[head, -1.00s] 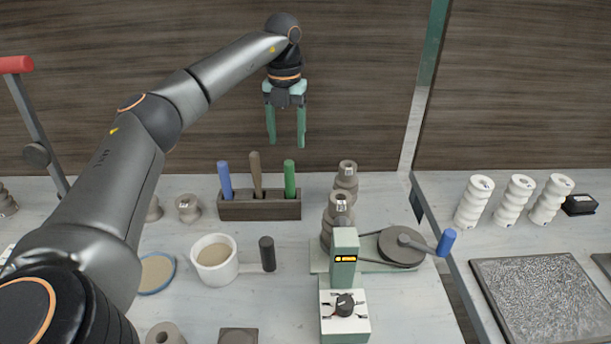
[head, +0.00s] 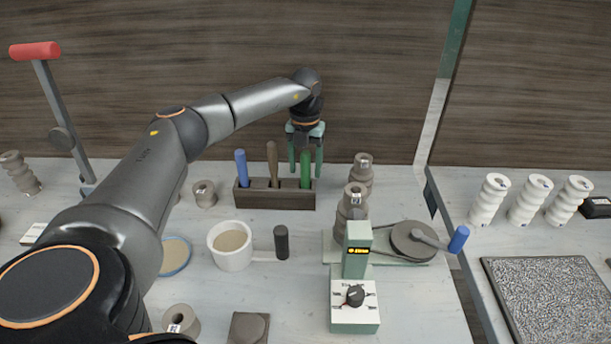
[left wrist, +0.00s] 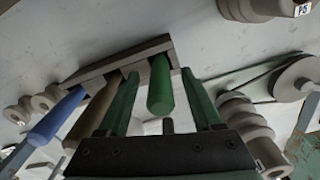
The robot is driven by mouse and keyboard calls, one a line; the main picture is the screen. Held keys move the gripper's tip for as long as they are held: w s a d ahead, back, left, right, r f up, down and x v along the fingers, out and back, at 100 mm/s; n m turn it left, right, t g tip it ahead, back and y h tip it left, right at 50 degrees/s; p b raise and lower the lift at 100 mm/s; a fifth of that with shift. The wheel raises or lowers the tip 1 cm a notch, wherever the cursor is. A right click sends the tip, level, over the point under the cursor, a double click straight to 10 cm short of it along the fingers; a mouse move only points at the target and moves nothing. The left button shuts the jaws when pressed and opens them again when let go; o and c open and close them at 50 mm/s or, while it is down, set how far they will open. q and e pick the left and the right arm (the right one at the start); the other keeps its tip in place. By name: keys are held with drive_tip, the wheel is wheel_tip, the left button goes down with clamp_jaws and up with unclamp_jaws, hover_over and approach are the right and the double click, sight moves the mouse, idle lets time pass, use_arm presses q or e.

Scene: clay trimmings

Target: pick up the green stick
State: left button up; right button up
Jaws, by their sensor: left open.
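The green stick (head: 305,169) stands upright in the right-hand slot of a dark wooden block (head: 262,199) at the back of the bench. A blue stick (head: 241,167) and a brown stick (head: 272,163) stand in the same block to its left. My left gripper (head: 306,172) points down at the green stick, its two green fingers open. In the left wrist view the green stick (left wrist: 160,86) shows between the spread fingers (left wrist: 162,98), with visible gaps on both sides. My right gripper is not in view.
Grey ribbed clay pieces (head: 362,176) stand close to the right of the block. A machine with a crank wheel (head: 414,241) is in front of them. A white mug (head: 230,250) with a dark handle stands in front of the block. A red-handled lever (head: 35,50) rises at left.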

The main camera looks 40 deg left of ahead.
use_arm(q)
drive_tip(key=shift+f, duration=0.1)
drive_tip(key=shift+c, duration=0.2)
clamp_jaws()
idle(0.4)
